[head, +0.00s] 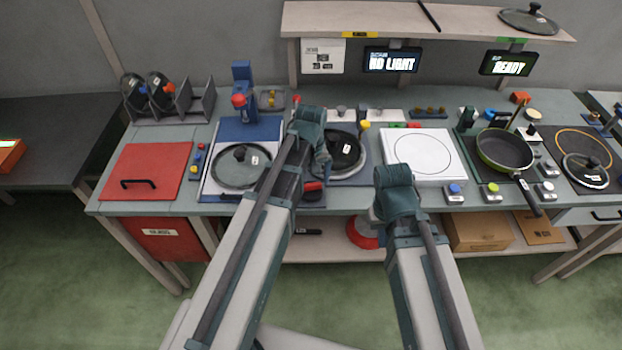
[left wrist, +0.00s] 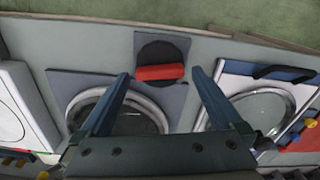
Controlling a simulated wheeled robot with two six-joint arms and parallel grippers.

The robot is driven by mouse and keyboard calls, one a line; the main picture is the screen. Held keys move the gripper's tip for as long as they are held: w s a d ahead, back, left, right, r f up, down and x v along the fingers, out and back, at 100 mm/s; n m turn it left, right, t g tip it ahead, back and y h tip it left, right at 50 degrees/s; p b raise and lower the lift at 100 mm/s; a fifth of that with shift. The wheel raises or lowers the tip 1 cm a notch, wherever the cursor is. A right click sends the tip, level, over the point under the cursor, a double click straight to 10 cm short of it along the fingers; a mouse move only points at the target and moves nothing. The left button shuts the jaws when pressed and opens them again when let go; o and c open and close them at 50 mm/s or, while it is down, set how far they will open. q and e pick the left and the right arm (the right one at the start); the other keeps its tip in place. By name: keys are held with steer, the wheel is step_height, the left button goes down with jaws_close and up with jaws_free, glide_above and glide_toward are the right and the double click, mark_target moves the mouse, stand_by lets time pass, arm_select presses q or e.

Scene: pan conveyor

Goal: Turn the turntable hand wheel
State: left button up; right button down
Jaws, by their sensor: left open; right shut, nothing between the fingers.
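The hand wheel is a black disc with a red bar grip (left wrist: 160,72) on a grey plate near the table's front edge. In the head view the red grip (head: 313,186) is partly covered by my left arm. My left gripper (left wrist: 159,76) is open and empty, its fingers spread to either side of the red grip in the left wrist view; contact cannot be told. The turntable (head: 362,168) is beside it, a grey plate carrying a round lidded pan, partly behind my left gripper. My right gripper (head: 378,212) is shut and empty near the front edge, mostly hidden by its wrist.
A blue-framed station with a glass lid (head: 240,166) stands left of the wheel, with a red panel (head: 146,172) further left. A white plate (head: 418,158) and a frying pan (head: 504,150) lie to the right. Screens (head: 392,60) hang behind.

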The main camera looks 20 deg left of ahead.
mark_target(312, 185)
arm_select(q)
step_height(312, 185, up, 12)
steer(key=p, duration=1.1)
steer(key=shift+r+p, duration=0.25)
steer(key=shift+p, duration=0.1)
steer(key=s+d+f+m+y+b, duration=0.1)
steer(key=s+d+f+m+b, duration=0.2)
steer(key=s+d+m, duration=0.6)
steer(key=s+d, duration=0.1)
steer(key=s, duration=0.4)
steer(key=shift+d+f+b, duration=0.2)
steer(key=shift+f+b, duration=0.05)
steer(key=shift+b, duration=0.05)
steer(key=shift+c, duration=0.3)
